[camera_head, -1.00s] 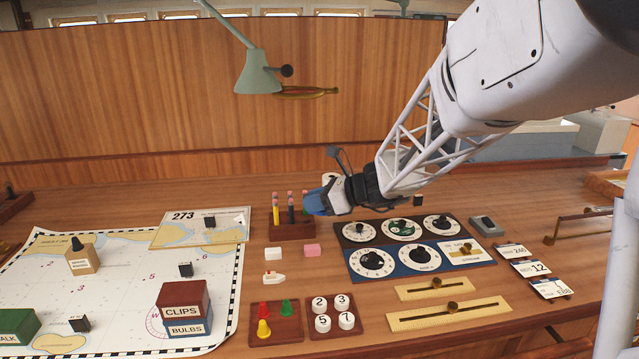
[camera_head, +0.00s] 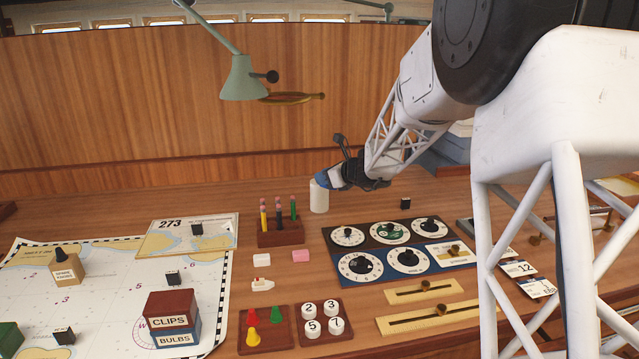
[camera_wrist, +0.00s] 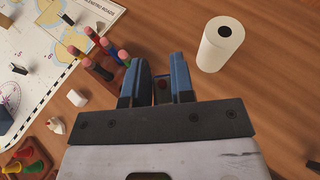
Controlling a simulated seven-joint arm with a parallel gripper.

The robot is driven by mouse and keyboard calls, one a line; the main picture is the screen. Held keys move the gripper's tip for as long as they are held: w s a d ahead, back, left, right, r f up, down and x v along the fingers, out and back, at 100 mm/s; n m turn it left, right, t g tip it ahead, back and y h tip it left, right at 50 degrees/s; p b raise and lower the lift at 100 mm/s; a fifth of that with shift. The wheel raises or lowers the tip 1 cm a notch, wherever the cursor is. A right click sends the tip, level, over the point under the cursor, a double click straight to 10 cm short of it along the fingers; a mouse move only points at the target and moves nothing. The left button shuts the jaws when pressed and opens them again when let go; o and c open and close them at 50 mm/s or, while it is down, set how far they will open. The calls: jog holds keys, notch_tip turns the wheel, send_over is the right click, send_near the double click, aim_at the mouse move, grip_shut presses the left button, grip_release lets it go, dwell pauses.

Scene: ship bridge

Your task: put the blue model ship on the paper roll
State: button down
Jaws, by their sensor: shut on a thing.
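The paper roll (camera_head: 319,198) is a white upright cylinder on the desk behind the pencil block. It also stands in the wrist view (camera_wrist: 212,52), with a dark hole in its top, ahead and right of the fingers and apart from them. My gripper (camera_head: 322,181) is in the air, overlapping the roll's top edge in the head view. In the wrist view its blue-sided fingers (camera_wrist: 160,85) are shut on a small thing.
A pencil block (camera_head: 281,234) stands left of the roll. A small white-and-orange ship (camera_head: 262,285), erasers (camera_head: 300,256) and a dial panel (camera_head: 390,248) are nearer. The lamp (camera_head: 243,80) hangs behind. Bare desk surrounds the roll.

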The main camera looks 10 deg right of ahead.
jog(key=shift+w, duration=0.15)
jog(key=w, duration=0.5)
jog(key=w+f, duration=0.1)
jog(key=w, duration=0.9)
jog(key=shift+w+f, duration=0.3)
jog(key=shift+w, duration=0.05)
jog(key=shift+f, duration=1.7)
jog(key=c, duration=1)
grip_release()
jog(key=shift+f, duration=0.1)
